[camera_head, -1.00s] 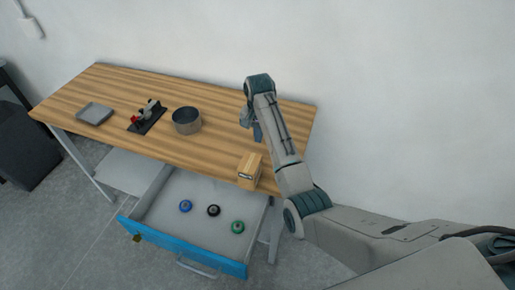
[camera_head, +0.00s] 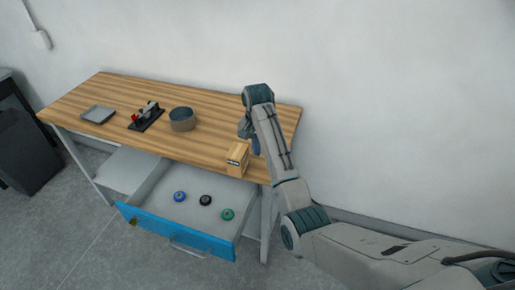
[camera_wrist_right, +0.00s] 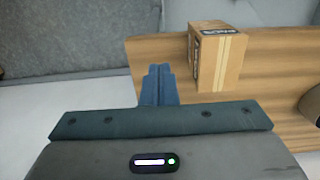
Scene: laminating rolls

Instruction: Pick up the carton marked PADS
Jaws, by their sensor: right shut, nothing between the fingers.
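The carton (camera_head: 238,159) is a small brown box with a dark label, standing upright near the front right edge of the wooden table. My right gripper (camera_head: 256,146) is above the table just behind and to the right of the carton, partly hidden by my arm. In the right wrist view its blue-grey fingers (camera_wrist_right: 158,84) are together and empty, beside the carton and apart from it in the picture. My left gripper is not in view.
The wooden table (camera_head: 210,112) also bears a grey tray (camera_head: 98,114), a black device with red parts (camera_head: 147,116) and a round grey-brown pot (camera_head: 182,120). Below, an open blue-fronted drawer (camera_head: 175,232) holds blue, black and green rolls (camera_head: 205,200). A dark bin (camera_head: 28,150) stands at left.

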